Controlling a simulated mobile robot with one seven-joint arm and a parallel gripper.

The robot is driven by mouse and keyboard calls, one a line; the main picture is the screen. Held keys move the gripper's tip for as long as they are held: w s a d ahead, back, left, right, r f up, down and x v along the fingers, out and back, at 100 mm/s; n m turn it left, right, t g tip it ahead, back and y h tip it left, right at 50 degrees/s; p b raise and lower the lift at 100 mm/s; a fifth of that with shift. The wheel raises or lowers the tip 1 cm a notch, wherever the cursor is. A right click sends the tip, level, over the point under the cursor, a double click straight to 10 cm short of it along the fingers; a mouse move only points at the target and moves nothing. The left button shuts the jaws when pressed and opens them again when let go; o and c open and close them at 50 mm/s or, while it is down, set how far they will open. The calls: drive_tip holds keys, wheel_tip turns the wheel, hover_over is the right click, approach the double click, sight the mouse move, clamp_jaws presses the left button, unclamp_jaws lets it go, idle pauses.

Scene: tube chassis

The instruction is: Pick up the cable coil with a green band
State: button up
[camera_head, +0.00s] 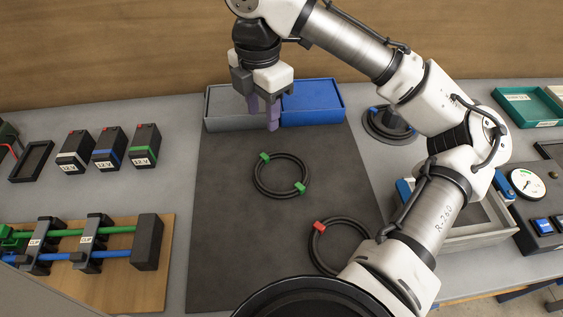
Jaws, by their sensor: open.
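A black cable coil with green bands (257,184) lies flat on the dark grey mat (222,230). Its green bands sit at its upper left and lower right. A second black coil with a red band (318,243) lies on the mat below and to the right, partly hidden by my arm. My gripper (263,116) is open and empty, with its purple-grey fingers pointing down. It is above the back of the mat, in front of the bins and behind the green-banded coil, apart from it.
A grey bin (222,106) and a blue bin (318,103) stand behind the mat. Black batteries (108,148) and a wooden board with rods (118,288) are at left. A grey tray (480,236) and a gauge box (532,210) are at right. The mat's left side is clear.

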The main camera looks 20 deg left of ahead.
hover_over(265, 156)
drive_tip(key=f, duration=0.6)
drive_tip(key=shift+s+d+f, duration=0.1)
drive_tip(key=shift+s+d, duration=0.1)
drive_tip(key=shift+s, duration=0.05)
drive_tip(key=shift+w+a+f+p, duration=0.1)
drive_tip(key=shift+f+p, duration=0.35)
drive_tip(key=shift+f, duration=1.05)
drive_tip(key=shift+w+a+f+p, duration=0.1)
drive_tip(key=shift+f+p, duration=0.3)
drive_tip(key=shift+f, duration=1.1)
clamp_jaws()
